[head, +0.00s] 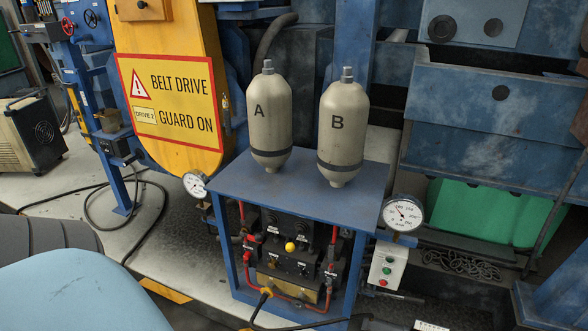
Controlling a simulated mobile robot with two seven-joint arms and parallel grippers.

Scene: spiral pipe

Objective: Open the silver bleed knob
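A blue-framed stand holds a black valve panel (285,265) under its top plate. A yellow ball knob (290,247) sits near the panel's middle. Several small dark and metallic fittings with tiny labels surround it. They are too small to tell which is the silver bleed knob or whether it is open. Red pipes (245,268) run along the panel. Two grey accumulators, A (270,118) and B (343,130), stand upright on the blue top plate (240,184). Neither of my grippers is in view.
Round gauges flank the stand at left (195,184) and right (403,214). A button box (388,266) with green and red buttons is at right. A yellow belt guard (172,95) stands behind left. A yellow-ended black cable (262,303) hangs in front. Grey floor lies left.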

